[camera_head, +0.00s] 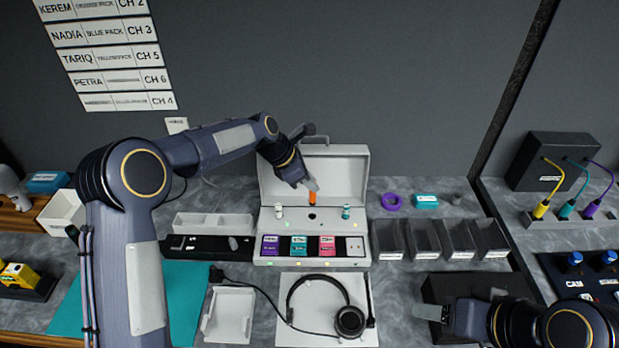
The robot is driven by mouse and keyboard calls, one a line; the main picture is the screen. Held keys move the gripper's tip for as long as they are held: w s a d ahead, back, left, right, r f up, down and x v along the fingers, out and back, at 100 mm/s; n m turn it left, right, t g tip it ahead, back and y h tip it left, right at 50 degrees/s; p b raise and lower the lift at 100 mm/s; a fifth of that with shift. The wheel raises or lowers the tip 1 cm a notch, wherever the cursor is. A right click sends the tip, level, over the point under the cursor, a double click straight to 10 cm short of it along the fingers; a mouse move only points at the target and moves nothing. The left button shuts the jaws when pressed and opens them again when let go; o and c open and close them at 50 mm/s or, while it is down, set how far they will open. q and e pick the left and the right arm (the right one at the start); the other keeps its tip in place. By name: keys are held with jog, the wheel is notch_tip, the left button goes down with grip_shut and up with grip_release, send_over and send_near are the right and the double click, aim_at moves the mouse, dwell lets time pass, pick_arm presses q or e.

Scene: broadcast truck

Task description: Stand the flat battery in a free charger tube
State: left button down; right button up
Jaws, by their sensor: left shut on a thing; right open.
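My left gripper (309,184) is shut on an orange battery (312,198), which looks upright. The battery is just above or behind a dark round tube opening (312,217) in the white charger (262,243); I cannot tell whether it touches the charger. A white-topped battery (278,210) stands in the charger to the left. A teal-topped battery (346,212) stands to the right. Purple, teal and pink packs lie along the charger's front. My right gripper (432,312) is at the lower right by a dark box; its jaw gap is hard to see.
The charger's raised lid (345,165) stands behind the battery. Several dark bins (425,238) stand to the right, with a purple tape roll (391,201) behind them. A headset (318,302) lies in front of the charger. An empty white tray (229,313) is left of the headset.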

pick_arm(q)
jog(key=shift+f+b, duration=0.95)
jog(key=shift+f, duration=1.2)
jog(key=shift+p, duration=0.7)
jog(key=shift+f+b, duration=0.65)
jog(key=shift+f, duration=0.6)
jog(key=c, duration=1.3)
grip_release()
jog(key=shift+r, duration=0.1)
jog(key=b+v, duration=0.1)
jog(key=v, duration=0.6)
jog(key=shift+a+r, duration=0.2)
jog(key=shift+r, duration=0.1)
